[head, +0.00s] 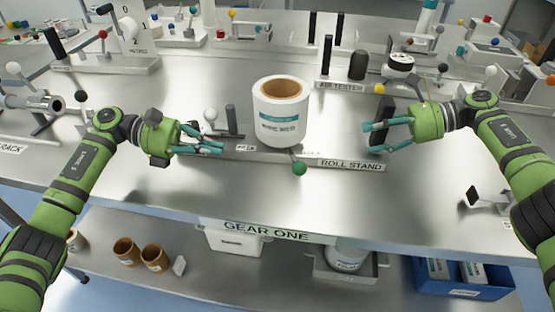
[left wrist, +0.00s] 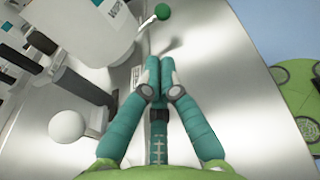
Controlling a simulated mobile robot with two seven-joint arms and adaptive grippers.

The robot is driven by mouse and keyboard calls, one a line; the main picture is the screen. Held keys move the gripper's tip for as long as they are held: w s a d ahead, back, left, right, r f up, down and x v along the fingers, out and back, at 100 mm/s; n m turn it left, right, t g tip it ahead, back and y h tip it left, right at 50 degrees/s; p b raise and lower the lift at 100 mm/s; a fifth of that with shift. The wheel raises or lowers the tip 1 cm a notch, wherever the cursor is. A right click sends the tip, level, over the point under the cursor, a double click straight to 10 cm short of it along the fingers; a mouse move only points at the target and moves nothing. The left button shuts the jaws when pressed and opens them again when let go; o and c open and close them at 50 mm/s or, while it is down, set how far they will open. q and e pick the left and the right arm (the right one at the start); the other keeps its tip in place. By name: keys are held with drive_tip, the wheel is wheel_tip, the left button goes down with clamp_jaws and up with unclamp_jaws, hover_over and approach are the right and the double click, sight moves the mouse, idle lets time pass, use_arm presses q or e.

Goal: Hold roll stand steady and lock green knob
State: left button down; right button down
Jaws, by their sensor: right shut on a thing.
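The roll stand (head: 325,162) is a low metal base on the bench, with its label on the front edge. A white roll (head: 282,115) with a brown core stands upright on it. The green knob (head: 300,168) sits on a short rod at the front, below the roll. It also shows at the top of the left wrist view (left wrist: 163,12). My left gripper (head: 222,147) is left of the knob, apart from it, its fingertips together and empty. My right gripper (head: 366,137) is shut on the dark upright plate (head: 380,112) at the stand's right end.
A white ball knob (head: 210,115) and dark posts (head: 231,120) stand just behind my left gripper. The air tester (head: 343,86) is behind the stand. The bench front between the stand and the GEAR ONE edge (head: 265,231) is clear.

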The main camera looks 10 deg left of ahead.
use_arm(q)
drive_tip(key=shift+w+d+f+m, duration=0.1)
drive_tip(key=shift+d+m, duration=0.2)
drive_tip(key=shift+d, duration=0.05)
use_arm(e)
drive_tip(key=shift+s+d+f, duration=0.1)
drive_tip(key=shift+f, duration=0.4)
use_arm(q)
drive_tip(key=x, duration=1.3)
drive_tip(key=shift+d+f, duration=0.1)
drive_tip(key=shift+d, duration=0.85)
use_arm(e)
drive_tip(key=shift+a, duration=0.2)
use_arm(q)
drive_tip(key=v, duration=1.4)
drive_tip(key=shift+s+a, duration=0.2)
drive_tip(key=shift+s, duration=0.2)
use_arm(e)
drive_tip(key=shift+d, duration=0.15)
use_arm(q)
drive_tip(key=shift+f+b, duration=0.25)
drive_tip(key=shift+b, duration=0.1)
use_arm(e)
drive_tip(key=shift+r, duration=0.15)
